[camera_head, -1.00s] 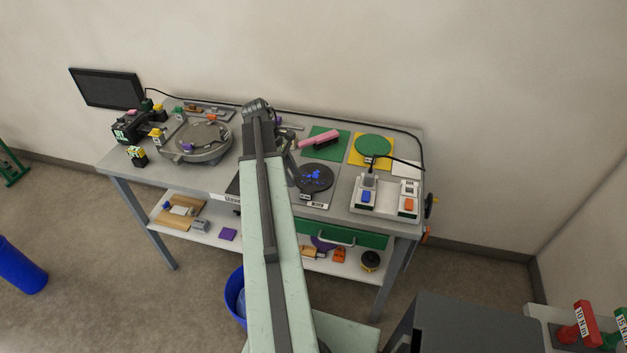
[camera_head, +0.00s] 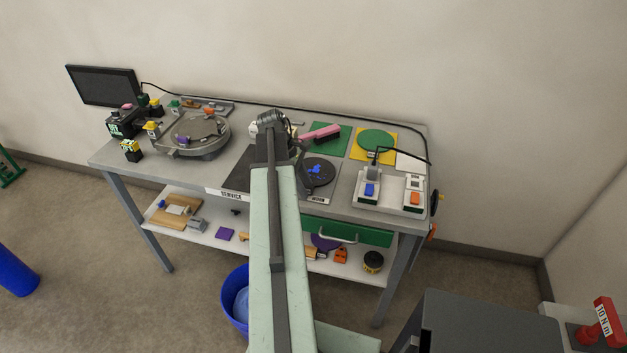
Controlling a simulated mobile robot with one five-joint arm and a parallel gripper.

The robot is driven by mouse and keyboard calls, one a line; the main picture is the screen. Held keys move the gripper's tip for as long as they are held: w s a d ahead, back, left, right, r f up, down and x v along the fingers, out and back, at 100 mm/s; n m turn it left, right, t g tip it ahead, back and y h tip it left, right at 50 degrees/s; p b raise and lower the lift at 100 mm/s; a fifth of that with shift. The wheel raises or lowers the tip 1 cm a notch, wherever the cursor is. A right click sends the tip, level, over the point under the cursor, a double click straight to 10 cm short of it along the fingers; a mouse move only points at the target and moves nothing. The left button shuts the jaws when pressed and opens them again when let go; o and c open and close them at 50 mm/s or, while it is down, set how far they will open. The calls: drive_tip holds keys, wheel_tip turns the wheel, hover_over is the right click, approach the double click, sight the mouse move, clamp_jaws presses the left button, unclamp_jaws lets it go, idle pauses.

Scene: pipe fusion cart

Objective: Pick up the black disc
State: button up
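The black disc (camera_head: 327,179) lies flat on the right half of the workbench, on a grey plate with a label at its front edge. Small blue pieces (camera_head: 318,169) lie on top of the disc. My arm reaches over the bench from the front. My gripper (camera_head: 303,183) is a dark shape at the left edge of the disc, partly behind my arm. The disc's left edge is partly covered. The fingers are too small and dark to tell whether they are open or touching the disc.
A pink-handled brush (camera_head: 320,133) lies on a green square behind the disc. A green disc (camera_head: 377,141) on a yellow square and a switch box (camera_head: 390,190) stand to the right. A round grey fixture (camera_head: 198,137) and a monitor (camera_head: 103,86) are at the left.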

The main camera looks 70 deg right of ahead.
drive_tip(key=shift+r, duration=0.1)
clamp_jaws()
idle(1.2)
